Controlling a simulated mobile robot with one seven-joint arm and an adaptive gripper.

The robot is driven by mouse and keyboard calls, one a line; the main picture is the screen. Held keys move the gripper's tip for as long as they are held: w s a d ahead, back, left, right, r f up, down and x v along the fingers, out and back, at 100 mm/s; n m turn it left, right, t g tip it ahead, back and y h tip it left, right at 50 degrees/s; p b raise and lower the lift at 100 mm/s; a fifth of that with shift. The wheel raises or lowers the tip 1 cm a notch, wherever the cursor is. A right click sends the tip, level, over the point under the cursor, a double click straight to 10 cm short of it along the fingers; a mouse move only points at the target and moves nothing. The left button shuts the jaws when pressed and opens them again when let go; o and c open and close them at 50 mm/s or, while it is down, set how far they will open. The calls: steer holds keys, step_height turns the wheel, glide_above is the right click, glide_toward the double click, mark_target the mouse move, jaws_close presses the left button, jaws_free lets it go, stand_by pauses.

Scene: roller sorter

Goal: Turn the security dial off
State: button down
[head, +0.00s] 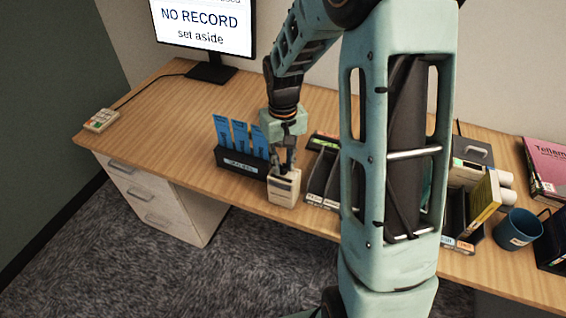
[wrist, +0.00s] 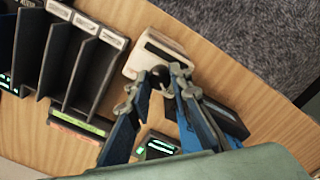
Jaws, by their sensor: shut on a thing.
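The security dial appears to be the dark round knob (wrist: 161,75) on a small cream box (wrist: 158,50) that has a dark slot on its top. In the head view the cream box (head: 284,188) stands near the front edge of the desk. My gripper (head: 284,167) points down onto the top of this box. In the wrist view the two fingertips of my gripper (wrist: 158,82) are on either side of the knob, shut on it. The fingers partly cover the knob, and I cannot read its setting.
A black holder with blue cards (head: 241,160) stands close left of the box. A dark divided tray (head: 318,180) is close on its right. A monitor (head: 205,25) reads "NO RECORD set aside". A blue mug (head: 517,230) stands right. The desk's left (head: 150,110) is mostly clear.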

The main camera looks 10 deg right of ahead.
mark_target(283, 166)
steer(key=c, duration=1.7)
jaws_free()
steer(key=shift+c, duration=0.2)
step_height(283, 166, up, 12)
